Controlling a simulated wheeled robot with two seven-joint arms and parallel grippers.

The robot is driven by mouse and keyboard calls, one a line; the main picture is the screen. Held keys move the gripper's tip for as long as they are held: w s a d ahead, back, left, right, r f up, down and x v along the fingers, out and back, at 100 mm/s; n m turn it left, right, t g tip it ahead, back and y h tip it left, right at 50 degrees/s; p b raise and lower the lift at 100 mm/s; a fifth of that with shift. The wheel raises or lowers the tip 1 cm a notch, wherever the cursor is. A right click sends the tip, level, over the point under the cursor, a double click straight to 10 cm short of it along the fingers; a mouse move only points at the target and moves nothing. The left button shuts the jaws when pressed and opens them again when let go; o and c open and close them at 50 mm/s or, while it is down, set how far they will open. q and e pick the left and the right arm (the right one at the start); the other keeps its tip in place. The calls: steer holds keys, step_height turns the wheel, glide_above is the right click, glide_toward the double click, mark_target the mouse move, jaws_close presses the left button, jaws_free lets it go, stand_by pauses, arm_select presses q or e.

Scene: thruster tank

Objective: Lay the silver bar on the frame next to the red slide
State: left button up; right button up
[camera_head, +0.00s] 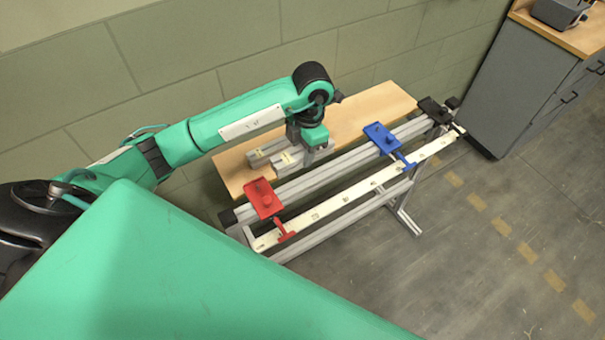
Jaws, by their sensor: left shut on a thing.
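My left gripper (314,148) is over the wooden board and is shut on a short silver bar (291,158) with a pale label on its end. The bar is low over the board; I cannot tell whether it touches it. A second similar silver bar (266,151) lies just left of it. The frame (345,172) of silver rails stands in front of the board. The red slide (263,199) sits across the frame's left end, below and left of the gripper. My right gripper is not in view.
A blue slide (381,138) and a black piece (436,109) sit further right on the frame. A white marked strip (352,203) runs along its front. The wooden board (377,101) is clear to the right of the gripper. A grey cabinet (520,85) stands at the far right.

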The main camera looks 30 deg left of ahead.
mark_target(301, 183)
arm_select(q)
step_height(301, 183, down, 10)
steer(key=shift+r+p, duration=0.25)
steer(key=shift+p, duration=0.5)
steer(key=shift+f, duration=0.25)
steer(key=shift+f, duration=0.1)
steer(key=o, duration=1.1)
steer(key=r+b, duration=0.1)
steer(key=r, duration=0.6)
steer(key=w+r+b, duration=0.1)
steer(key=r, duration=0.3)
steer(key=shift+d+b, duration=0.3)
steer(key=shift+d, duration=0.05)
steer(key=shift+w+r, duration=0.1)
steer(key=shift+r, duration=0.5)
